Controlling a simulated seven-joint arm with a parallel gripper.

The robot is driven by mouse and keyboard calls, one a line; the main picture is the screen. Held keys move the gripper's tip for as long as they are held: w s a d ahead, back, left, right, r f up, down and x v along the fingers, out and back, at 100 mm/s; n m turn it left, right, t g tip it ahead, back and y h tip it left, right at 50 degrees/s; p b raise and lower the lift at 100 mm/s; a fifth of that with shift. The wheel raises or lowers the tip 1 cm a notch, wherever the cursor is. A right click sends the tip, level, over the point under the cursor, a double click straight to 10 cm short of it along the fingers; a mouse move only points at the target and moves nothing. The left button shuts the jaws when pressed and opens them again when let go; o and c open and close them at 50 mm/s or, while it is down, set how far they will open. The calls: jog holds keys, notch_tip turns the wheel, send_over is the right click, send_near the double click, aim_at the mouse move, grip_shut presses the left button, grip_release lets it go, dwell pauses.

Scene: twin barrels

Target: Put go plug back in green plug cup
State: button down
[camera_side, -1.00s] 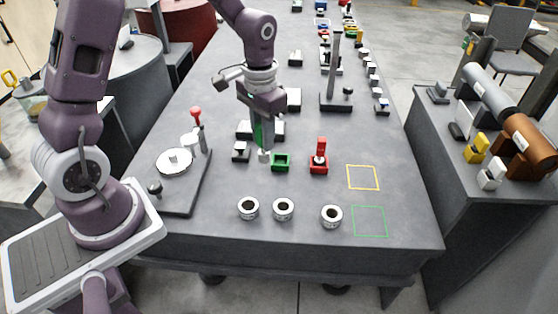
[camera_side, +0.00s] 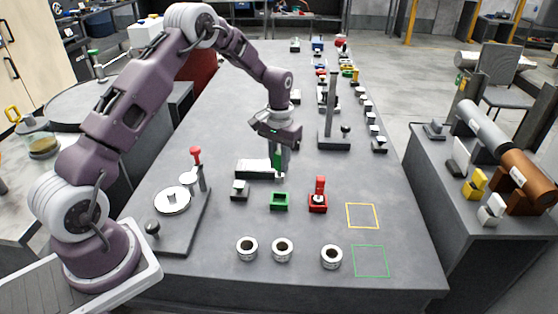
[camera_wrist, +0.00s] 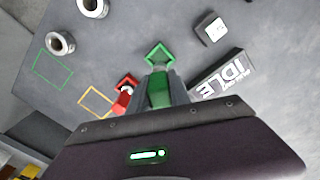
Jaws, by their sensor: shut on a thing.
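The green go plug (camera_wrist: 159,92) is between the fingers of my gripper (camera_side: 279,163), which is shut on it. In the side view only a green strip of the plug (camera_side: 277,158) shows between the fingers. The green plug cup (camera_side: 279,201) is a square, open green holder on the table and looks empty. In the wrist view the cup (camera_wrist: 158,54) shows just beyond the plug's end. The plug is held above the table, behind the cup in the side view and apart from it. Its lower end is hard to make out.
A red cup with a red plug (camera_side: 318,197) stands close right of the green cup. A small dark block (camera_side: 239,190) stands to its left. White rings (camera_side: 282,250) lie in front. Yellow (camera_side: 362,215) and green outlines (camera_side: 370,261) are empty.

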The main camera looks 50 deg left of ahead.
aim_at(279, 175)
jog(key=shift+f, duration=2.6)
jog(key=shift+f, duration=1.6)
jog(key=c, duration=1.1)
grip_release()
notch_tip(279, 175, up, 7)
